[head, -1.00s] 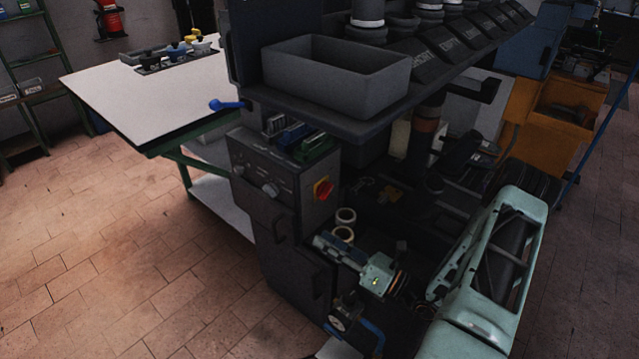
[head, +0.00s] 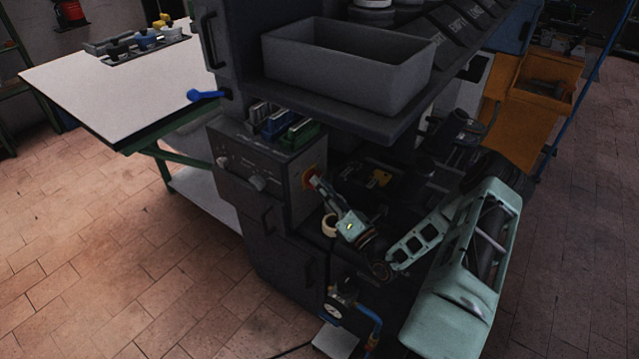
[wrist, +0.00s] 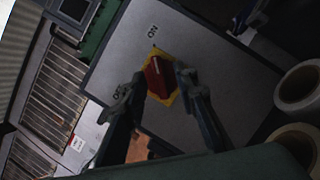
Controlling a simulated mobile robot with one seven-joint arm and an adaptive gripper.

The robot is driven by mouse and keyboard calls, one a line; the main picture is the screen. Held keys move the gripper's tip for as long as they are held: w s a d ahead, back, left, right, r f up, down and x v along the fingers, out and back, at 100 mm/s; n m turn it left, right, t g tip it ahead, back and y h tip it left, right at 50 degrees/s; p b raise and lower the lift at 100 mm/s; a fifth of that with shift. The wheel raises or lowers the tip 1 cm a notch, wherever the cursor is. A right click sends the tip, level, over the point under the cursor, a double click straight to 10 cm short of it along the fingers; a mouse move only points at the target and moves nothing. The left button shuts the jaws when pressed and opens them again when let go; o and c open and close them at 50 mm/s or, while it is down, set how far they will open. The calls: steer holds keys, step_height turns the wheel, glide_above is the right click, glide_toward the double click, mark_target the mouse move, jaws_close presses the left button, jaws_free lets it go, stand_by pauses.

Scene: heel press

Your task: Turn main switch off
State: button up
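The main switch (head: 308,177) is a red knob on a yellow plate, on the right side face of the dark control box (head: 262,170). In the wrist view the red knob (wrist: 158,77) is near the middle. Its pale mark points up toward the "ON" label, and the "OFF" label is to its lower left. My gripper (head: 317,182) reaches up to the switch and partly covers it in the head view. In the wrist view its fingers (wrist: 160,82) are spread, one on each side of the knob. I cannot tell whether either finger touches it.
Tape rolls (wrist: 298,85) lie right of the switch in the wrist view. A grey bin (head: 345,65) stands on the shelf above the arm. Blue and green items (head: 290,128) sit on top of the box. A white table (head: 100,85) stands at the left.

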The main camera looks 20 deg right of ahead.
steer(key=shift+w+a+r, duration=0.2)
steer(key=shift+w, duration=0.4)
jaws_close()
